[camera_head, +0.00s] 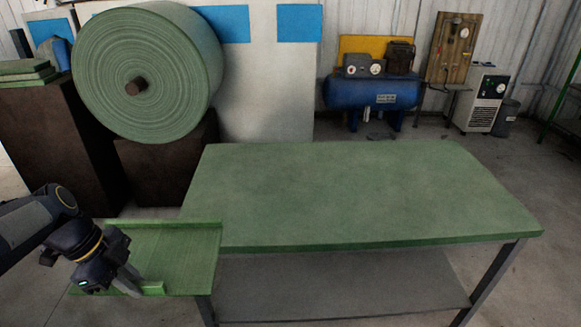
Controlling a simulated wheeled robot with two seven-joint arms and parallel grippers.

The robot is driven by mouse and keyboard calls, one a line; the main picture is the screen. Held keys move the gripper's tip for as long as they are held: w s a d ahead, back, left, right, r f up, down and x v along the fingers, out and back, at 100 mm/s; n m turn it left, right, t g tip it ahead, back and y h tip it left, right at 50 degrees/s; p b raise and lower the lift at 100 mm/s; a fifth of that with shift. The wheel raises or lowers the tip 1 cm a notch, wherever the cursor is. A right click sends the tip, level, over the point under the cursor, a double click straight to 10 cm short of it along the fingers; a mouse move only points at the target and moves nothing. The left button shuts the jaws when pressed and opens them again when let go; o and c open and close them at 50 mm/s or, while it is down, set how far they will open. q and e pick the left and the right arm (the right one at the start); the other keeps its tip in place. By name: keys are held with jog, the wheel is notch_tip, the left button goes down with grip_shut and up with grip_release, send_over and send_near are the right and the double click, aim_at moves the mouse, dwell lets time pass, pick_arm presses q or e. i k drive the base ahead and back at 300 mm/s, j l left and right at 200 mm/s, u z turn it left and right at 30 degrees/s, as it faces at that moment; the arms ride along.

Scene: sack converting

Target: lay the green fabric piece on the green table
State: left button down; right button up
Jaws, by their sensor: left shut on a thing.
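The green fabric piece (175,255) is a flat, bright green sheet at the lower left. My left gripper (137,284) is shut on its near edge. The sheet is spread out roughly level, and its right end overlaps the front left corner of the green table (350,190) in the picture. I cannot tell whether it touches the table there. Most of the sheet is left of the table, beyond its edge. The table's top is bare. My right gripper is not in view.
A big green fabric roll (160,65) stands behind the table's left side. Dark brown stands are below it, one with a stack of green pieces (28,70). A grey shelf (340,285) sits under the table. A blue compressor (372,93) is at the back.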

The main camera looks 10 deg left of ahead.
aim_at(256, 205)
jog(key=i, duration=1)
